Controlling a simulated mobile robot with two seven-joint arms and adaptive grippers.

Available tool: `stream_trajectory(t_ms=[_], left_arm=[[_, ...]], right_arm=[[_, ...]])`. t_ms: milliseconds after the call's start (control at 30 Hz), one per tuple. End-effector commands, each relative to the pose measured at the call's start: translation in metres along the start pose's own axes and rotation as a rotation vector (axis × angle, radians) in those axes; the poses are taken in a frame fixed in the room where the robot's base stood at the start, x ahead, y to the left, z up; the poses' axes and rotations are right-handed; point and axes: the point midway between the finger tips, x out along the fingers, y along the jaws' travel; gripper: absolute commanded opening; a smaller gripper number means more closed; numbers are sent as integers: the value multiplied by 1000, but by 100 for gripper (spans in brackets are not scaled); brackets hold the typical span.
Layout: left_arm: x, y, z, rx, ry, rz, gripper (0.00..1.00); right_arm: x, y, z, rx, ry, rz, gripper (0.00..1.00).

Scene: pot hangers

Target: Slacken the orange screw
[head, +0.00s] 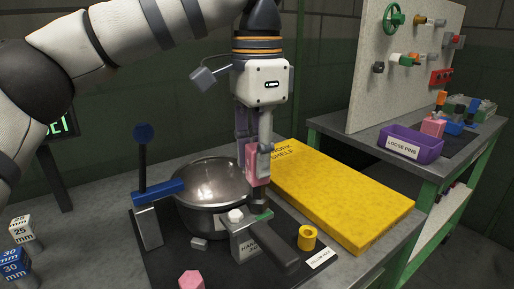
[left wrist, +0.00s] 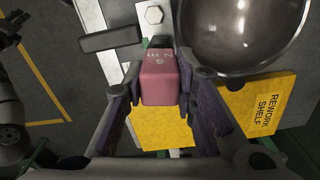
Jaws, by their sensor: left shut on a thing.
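My left gripper (head: 256,172) is shut on a pink block-shaped tool handle (left wrist: 160,80) with N m lettering on its end. In the head view the handle is upright, and a dark shaft or socket (head: 258,200) shows below it, beside the pot and above the dark clamp area. I cannot tell whether its tip touches anything. An orange-topped piece (head: 441,97) stands at the right bench, but I cannot tell whether it is the orange screw. A dark clawed shape, likely my right gripper (left wrist: 12,28), shows at the left wrist view's edge; its opening is unclear.
A metal pot (head: 210,190) sits left of the gripper on a dark mat. A yellow rework shelf (head: 350,200) lies to the right. A yellow ring (head: 307,237) and a clamp with a white bolt (head: 236,215) are in front. A purple bin (head: 410,146) stands on the right bench.

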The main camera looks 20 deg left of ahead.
Motion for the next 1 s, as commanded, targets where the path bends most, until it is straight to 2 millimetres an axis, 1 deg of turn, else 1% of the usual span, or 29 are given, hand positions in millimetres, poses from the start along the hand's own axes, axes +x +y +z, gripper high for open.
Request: stream_trajectory(t_ms=[200, 433, 500, 567, 600, 767, 1000], left_arm=[[5, 0, 0, 0, 0, 0, 0], [5, 0, 0, -1, 0, 0, 0], [4, 0, 0, -47, 1, -1, 0], [4, 0, 0, -171, 2, -3, 0], [4, 0, 0, -281, 3, -2, 0], [4, 0, 0, -714, 5, -1, 0], [4, 0, 0, -1365, 10, -2, 0]], right_arm=[[0, 0, 0, 0, 0, 0, 40], [0, 0, 0, 0, 0, 0, 40], [0, 0, 0, 0, 0, 0, 40], [0, 0, 0, 0, 0, 0, 40], [0, 0, 0, 0, 0, 0, 40], [0, 0, 0, 0, 0, 0, 40], [0, 0, 0, 0, 0, 0, 40]])
